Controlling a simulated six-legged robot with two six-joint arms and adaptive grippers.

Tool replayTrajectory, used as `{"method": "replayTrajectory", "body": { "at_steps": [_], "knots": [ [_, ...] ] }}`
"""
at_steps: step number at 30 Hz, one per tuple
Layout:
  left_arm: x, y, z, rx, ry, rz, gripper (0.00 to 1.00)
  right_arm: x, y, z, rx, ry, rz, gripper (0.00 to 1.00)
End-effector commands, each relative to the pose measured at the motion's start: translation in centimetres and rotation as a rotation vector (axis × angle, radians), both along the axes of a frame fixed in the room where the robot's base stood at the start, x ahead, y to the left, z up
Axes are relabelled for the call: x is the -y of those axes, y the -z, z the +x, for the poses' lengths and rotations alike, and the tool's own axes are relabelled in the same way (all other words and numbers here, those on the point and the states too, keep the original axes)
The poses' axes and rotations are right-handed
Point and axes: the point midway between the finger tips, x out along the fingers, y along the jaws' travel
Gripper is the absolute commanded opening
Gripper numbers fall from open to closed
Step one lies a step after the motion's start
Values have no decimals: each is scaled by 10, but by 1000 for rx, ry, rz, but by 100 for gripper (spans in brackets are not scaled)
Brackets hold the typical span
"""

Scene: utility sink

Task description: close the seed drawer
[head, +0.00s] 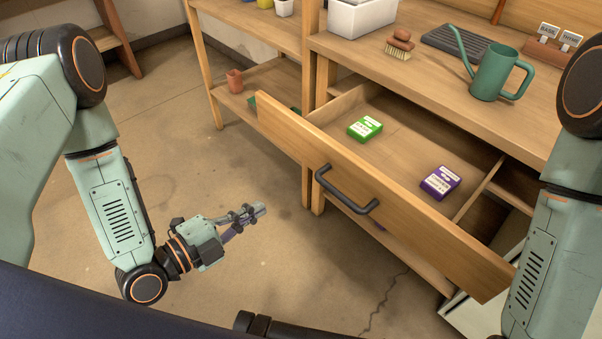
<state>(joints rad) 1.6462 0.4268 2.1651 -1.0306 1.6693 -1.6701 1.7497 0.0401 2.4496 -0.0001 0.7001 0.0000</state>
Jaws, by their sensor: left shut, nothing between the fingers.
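The seed drawer (390,195) stands pulled out from under the wooden bench top. Its front panel has a dark bar handle (346,190). A green seed box (364,128) and a purple seed box (440,182) lie inside, apart from each other. My left gripper (258,211) is shut and empty, over the floor to the left of the drawer front and apart from the handle. My right arm comes in at the right edge, and its gripper is outside the picture.
A green watering can (494,74), a brush (398,48) and a white bin (361,14) stand on the bench top (440,80). A lower shelf at left holds a terracotta pot (235,81). The floor (180,160) before the drawer is clear.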

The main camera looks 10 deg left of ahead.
Motion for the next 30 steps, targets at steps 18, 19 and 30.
{"method": "replayTrajectory", "body": {
  "at_steps": [18,19,30],
  "knots": [
    [17,-30,26,340,38,215,0,0,9,0,0,0,0,73],
    [20,-31,29,340,39,214,0,0,11,0,0,0,0,73],
    [52,-30,70,338,37,215,0,0,24,0,0,0,0,73]
  ]
}}
